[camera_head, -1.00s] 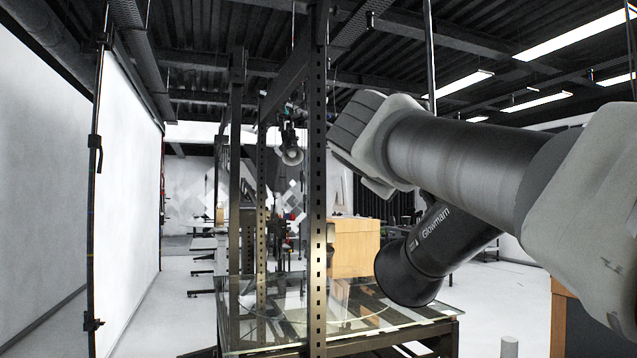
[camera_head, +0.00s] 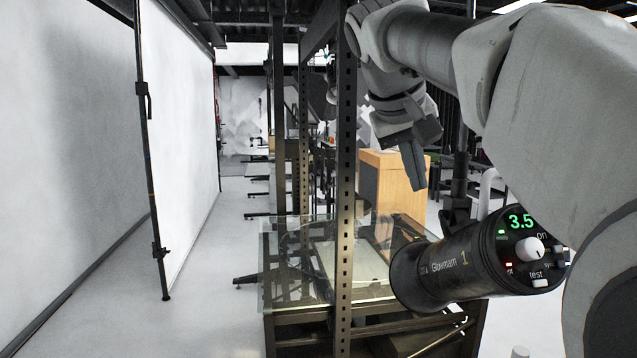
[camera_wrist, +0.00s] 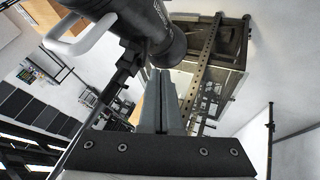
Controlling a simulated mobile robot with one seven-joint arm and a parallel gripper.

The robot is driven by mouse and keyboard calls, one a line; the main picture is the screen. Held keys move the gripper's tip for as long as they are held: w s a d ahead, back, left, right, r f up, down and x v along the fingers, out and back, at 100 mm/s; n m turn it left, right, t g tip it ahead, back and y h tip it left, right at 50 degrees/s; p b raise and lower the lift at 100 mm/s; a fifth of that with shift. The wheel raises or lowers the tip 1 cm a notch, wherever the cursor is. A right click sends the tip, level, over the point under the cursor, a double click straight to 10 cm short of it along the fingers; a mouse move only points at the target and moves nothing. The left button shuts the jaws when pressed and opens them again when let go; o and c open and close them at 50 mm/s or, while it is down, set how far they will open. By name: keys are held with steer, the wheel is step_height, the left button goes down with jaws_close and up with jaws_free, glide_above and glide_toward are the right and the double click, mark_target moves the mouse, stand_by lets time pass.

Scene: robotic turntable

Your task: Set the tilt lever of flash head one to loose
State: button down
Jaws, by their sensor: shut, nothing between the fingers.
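The flash head (camera_head: 440,270) is a black cylinder marked "Glowmam 1". Its rear panel shows a green 3.5 and a white knob, facing right. A black mount (camera_head: 457,195) rises behind it, and a pale bent handle (camera_head: 487,188) stands beside the mount. In the wrist view the head (camera_wrist: 170,42), the pale handle (camera_wrist: 82,38) and the dark mount (camera_wrist: 125,72) lie at the upper left. I cannot pick out the tilt lever for certain. My gripper (camera_head: 415,178) is shut and empty, above the head and apart from it. The wrist view shows its fingers (camera_wrist: 164,75) together.
A glass-topped table (camera_head: 290,250) and an upright perforated metal post (camera_head: 346,200) stand left of the head. A wooden cabinet (camera_head: 400,190) is behind. A white screen (camera_head: 178,130) on a thin stand is at the left, with clear floor (camera_head: 225,270) between.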

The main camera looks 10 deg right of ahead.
glide_above(435, 267)
steer(key=shift+f, duration=4.8)
steer(key=shift+b, duration=0.35)
steer(key=f+b, duration=0.1)
steer(key=b, duration=0.2)
steer(key=shift+t, duration=0.3)
steer(key=t+b, duration=0.2)
steer(key=b, duration=0.3)
steer(key=f+m+t+b, duration=0.1)
steer(key=t+b, duration=0.1)
steer(key=b, duration=0.4)
steer(key=shift+h, duration=0.3)
steer(key=shift+b, duration=0.45)
steer(key=shift+r+t, duration=0.25)
steer(key=shift+t, duration=0.05)
